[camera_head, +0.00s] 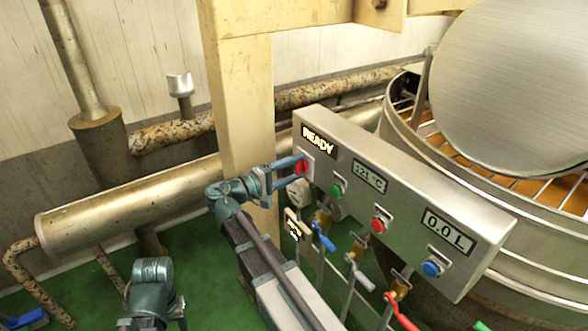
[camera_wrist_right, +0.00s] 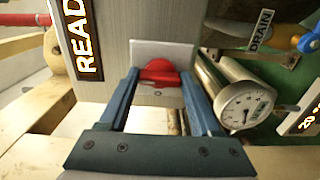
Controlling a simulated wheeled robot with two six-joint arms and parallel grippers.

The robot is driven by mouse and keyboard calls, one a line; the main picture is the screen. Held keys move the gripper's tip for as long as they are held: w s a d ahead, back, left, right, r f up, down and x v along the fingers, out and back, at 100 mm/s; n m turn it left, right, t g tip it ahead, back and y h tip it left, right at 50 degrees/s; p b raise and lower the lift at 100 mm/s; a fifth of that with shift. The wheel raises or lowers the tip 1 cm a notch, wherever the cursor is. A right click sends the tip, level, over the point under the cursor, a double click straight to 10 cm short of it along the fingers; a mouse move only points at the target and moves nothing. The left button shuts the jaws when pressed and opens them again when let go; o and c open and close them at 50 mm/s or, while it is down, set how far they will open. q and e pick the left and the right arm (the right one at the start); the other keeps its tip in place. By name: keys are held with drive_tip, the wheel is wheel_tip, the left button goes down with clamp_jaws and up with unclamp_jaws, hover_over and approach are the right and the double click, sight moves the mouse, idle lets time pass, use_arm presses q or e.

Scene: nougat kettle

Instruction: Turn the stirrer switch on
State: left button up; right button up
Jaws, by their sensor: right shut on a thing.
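A grey metal control box (camera_head: 400,190) has a lit READY display (camera_head: 318,142) at its left end. Below that display, a red switch knob (camera_head: 301,167) sits on a pale plate. In the right wrist view the red knob (camera_wrist_right: 160,72) shows between my two blue fingers, with the plate behind it. My right gripper (camera_head: 293,164) is shut on this knob, one finger on each side; it also shows in the wrist view (camera_wrist_right: 160,85). I see no stirrer label on the knob. Part of my left arm shows at the lower left, its jaws not clearly visible.
The box also carries a green button (camera_head: 337,189), a red button (camera_head: 378,225), a blue button (camera_head: 432,267) and displays. Blue, grey and red valve handles sit below. A gauge (camera_wrist_right: 243,108) lies close to my right gripper. A beam (camera_head: 245,110) stands behind.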

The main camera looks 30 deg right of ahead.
drive_tip(key=o, duration=1.4)
drive_tip(key=shift+a, duration=0.15)
drive_tip(key=a, duration=0.9)
drive_tip(key=s+a, duration=0.1)
drive_tip(key=a, duration=0.3)
drive_tip(key=shift+a, duration=0.3)
drive_tip(key=shift+s+d+f, duration=0.1)
